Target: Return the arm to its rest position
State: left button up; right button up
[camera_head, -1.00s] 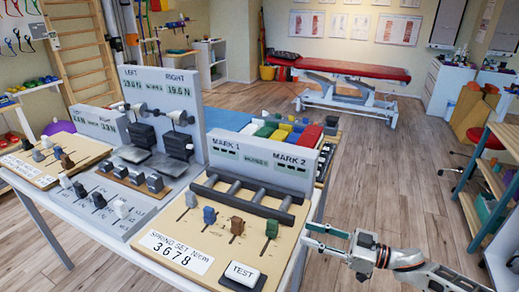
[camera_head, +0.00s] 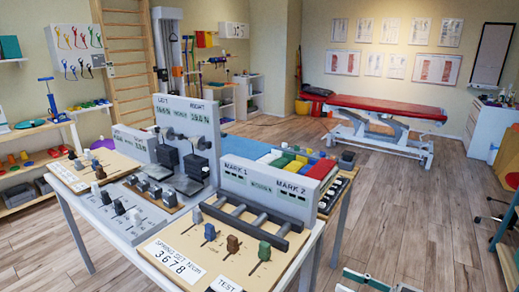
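My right gripper (camera_head: 352,281) shows at the bottom edge, right of centre. Its teal-marked fingers stand apart with nothing visible between them; the rest of it and its arm are cut off by the picture's edge. It is in front of the floor, off the right side of the white table (camera_head: 312,243). My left gripper is not in view.
The table bears a spring test board (camera_head: 190,262) with coloured sliders, a grey panel marked MARK 1 and MARK 2 (camera_head: 268,187), and a taller LEFT/RIGHT panel (camera_head: 186,113). A red treatment couch (camera_head: 375,108) stands behind. The wooden floor (camera_head: 400,215) right of the table is clear.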

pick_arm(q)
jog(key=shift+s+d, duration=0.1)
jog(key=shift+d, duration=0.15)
pick_arm(e)
jog(key=s+a+f+m+h, duration=0.3)
jog(key=s+f+m+h, duration=0.3)
jog(key=s+f+h, duration=0.6)
jog(key=s+f, duration=0.8)
jog(key=shift+f+m+t, duration=0.3)
jog(key=shift+m+t, duration=0.1)
jog(key=shift+a, duration=0.1)
dwell(1.3)
